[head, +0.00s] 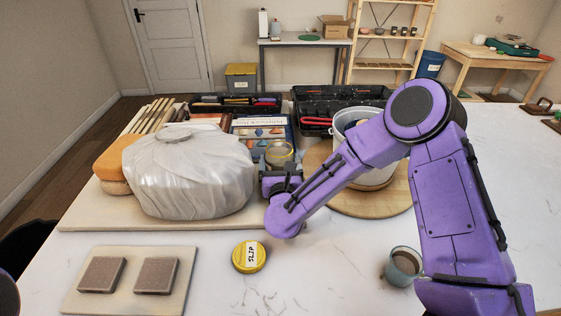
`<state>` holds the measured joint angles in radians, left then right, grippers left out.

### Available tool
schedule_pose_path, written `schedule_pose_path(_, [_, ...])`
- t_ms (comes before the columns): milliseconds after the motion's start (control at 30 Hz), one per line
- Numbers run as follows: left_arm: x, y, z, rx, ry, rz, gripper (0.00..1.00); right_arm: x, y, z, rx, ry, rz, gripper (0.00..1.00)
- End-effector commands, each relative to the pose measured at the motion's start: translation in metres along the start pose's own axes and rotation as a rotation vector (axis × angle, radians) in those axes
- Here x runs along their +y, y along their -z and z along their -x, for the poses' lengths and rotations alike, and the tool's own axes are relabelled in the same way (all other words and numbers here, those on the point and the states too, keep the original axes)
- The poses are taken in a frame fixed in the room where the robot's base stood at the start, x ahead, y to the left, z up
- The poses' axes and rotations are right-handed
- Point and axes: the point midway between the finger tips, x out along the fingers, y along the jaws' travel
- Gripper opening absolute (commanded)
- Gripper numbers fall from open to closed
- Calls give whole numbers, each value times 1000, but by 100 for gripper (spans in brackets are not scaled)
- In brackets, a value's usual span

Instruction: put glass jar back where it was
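A small clear glass jar (279,154) with a yellowish rim shows in the middle of the head view, between the plastic-wrapped lump and the white bucket. My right gripper (281,172) is at the near side of the jar, with its dark fingers at the jar's lower part. The gripper hides the jar's base, so I cannot tell whether the fingers are closed on it or whether it rests on the board. A round yellow lid labelled SLIP (250,257) lies on the white table in front. My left gripper is not in view.
The plastic-wrapped lump (188,172) stands on a pale board (90,214) left of the jar. A white bucket (350,118) stands on a round wooden board (345,202) behind my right arm. A cup (403,266) stands at front right. Clear table surrounds the lid.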

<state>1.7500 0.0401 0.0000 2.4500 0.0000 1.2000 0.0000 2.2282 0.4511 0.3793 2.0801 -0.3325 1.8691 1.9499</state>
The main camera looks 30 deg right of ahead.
Motion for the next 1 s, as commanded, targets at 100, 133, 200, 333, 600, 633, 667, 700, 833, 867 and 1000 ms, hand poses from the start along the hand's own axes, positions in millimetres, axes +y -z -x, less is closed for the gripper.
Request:
schedule_pose_path(100, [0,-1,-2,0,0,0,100,0,1,0,-3,0,-2,20])
schedule_pose_path(133, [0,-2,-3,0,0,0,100,0,2,0,-3,0,-2,20])
schedule_pose_path(200, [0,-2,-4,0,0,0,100,0,4,0,0,0,1,92])
schedule_pose_path(333, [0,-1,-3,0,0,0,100,0,3,0,0,0,1,100])
schedule_pose_path(600, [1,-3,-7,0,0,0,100,1,3,13,1,-3,1,100])
schedule_pose_path(633, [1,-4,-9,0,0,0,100,1,4,20,2,-4,1,100])
schedule_pose_path(667, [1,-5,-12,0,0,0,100,1,4,27,1,-5,0,100])
schedule_pose_path(700, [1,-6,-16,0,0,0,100,1,5,38,2,-6,2,100])
schedule_pose_path(833, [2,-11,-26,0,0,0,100,1,4,73,0,-6,1,100])
schedule_pose_path(867, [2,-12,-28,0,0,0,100,1,4,80,0,-5,1,100])
schedule_pose_path(1000, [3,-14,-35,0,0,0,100,1,2,107,0,-4,0,100])
